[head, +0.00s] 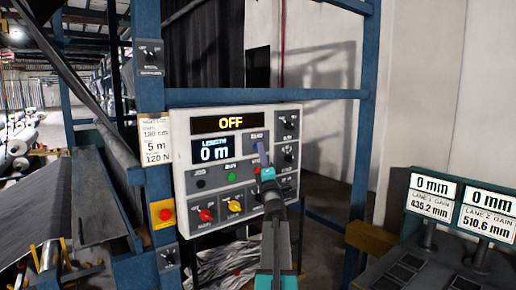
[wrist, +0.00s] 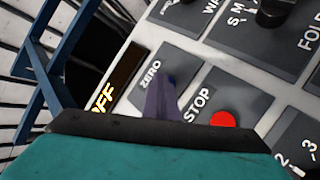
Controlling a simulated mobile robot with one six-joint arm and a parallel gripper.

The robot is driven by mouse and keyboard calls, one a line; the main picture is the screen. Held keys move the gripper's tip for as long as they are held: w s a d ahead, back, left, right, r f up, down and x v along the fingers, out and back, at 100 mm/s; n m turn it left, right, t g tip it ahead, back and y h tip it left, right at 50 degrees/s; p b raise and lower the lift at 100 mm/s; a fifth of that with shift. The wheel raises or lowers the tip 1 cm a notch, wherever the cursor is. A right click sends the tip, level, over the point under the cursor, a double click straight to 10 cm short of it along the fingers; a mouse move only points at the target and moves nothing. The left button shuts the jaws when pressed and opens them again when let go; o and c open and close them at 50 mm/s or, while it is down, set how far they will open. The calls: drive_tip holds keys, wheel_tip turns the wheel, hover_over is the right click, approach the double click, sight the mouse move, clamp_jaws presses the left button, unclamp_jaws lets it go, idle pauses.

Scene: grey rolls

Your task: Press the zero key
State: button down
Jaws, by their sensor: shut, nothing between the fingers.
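The zero key's dark plate, labelled ZERO, is at the upper middle of the grey control panel (head: 180,150). The plate shows in the head view (head: 252,137) and the wrist view (wrist: 149,73). My gripper (head: 262,147) is shut and empty, its purple fingers pointing at the panel. In the wrist view the fingertips (wrist: 170,82) overlap the right part of the ZERO plate and hide most of the key. I cannot tell whether they touch it. The length display (head: 215,149) reads 0 m, and the display above it (head: 230,122) reads OFF.
The red STOP button (wrist: 223,119) sits close beside the fingers. Several knobs and buttons fill the rest of the panel. A blue post (head: 150,60) stands left of it, with a red emergency button (head: 166,214). Two gauge displays (head: 431,197) (head: 487,212) stand at right.

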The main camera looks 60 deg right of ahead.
drive_tip(key=shift+s+a+b, duration=0.25)
drive_tip(key=shift+s+b, duration=0.2)
drive_tip(key=shift+s, duration=0.3)
drive_tip(key=s, duration=0.1)
drive_tip(key=s+a, duration=0.1)
drive_tip(key=s, duration=0.2)
drive_tip(key=shift+s+a+b, duration=0.3)
drive_tip(key=shift+s+b, duration=0.1)
idle(0.4)
idle(0.8)
